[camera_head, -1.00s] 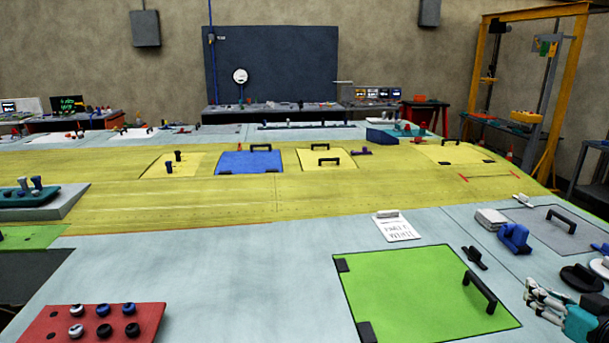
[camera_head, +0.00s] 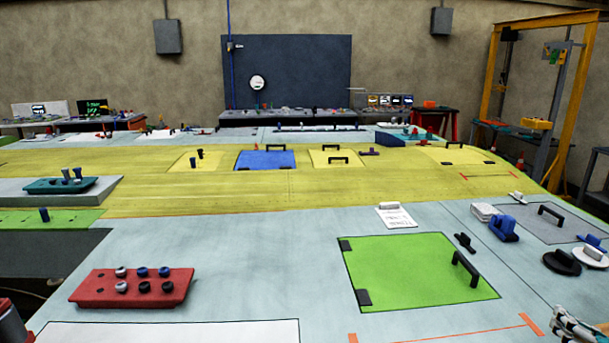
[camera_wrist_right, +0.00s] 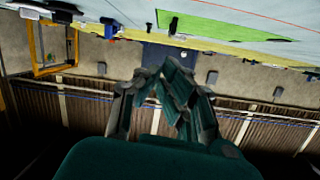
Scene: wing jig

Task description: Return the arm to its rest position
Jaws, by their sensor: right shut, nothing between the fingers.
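My right gripper (camera_head: 578,326) shows only in part at the bottom right corner of the head view, over the pale blue wing surface (camera_head: 250,260). In the right wrist view the same gripper (camera_wrist_right: 172,82) has its fingers together with nothing between them. It hangs clear of the surface there, with the wall and room behind it. The rest of the right arm is mostly out of the head view. My left gripper is not in view.
A green hatch panel (camera_head: 405,275) with a black handle lies left of the right gripper. A red tray (camera_head: 135,288) with several knobs lies at the left.

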